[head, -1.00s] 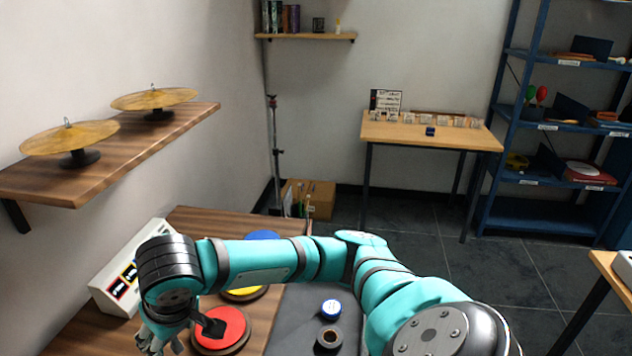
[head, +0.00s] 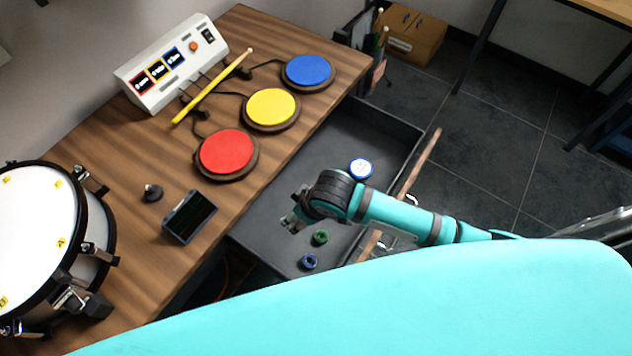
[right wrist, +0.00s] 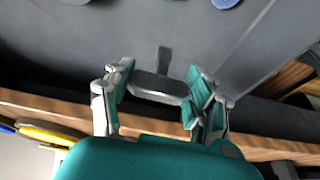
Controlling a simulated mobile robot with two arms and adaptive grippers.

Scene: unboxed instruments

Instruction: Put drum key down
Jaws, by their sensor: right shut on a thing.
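My right gripper (head: 292,218) hangs over the open dark grey drawer (head: 335,130) at the table's edge. In the right wrist view its fingers (right wrist: 160,88) are shut on the drum key (right wrist: 163,60), a small dark grey T-shaped piece. The crossbar lies between the fingers and the stem points away from the palm. The grey drawer floor (right wrist: 215,45) shows beyond it; I cannot tell whether the key touches it. In the head view the key is too small to make out. My left gripper is not in view.
The drawer holds a blue-and-white round tin (head: 360,168), a green ring (head: 320,237) and a blue ring (head: 309,261). On the table are red (head: 227,151), yellow (head: 271,108) and blue (head: 307,71) pads, a drumstick (head: 212,87) and a snare drum (head: 35,225).

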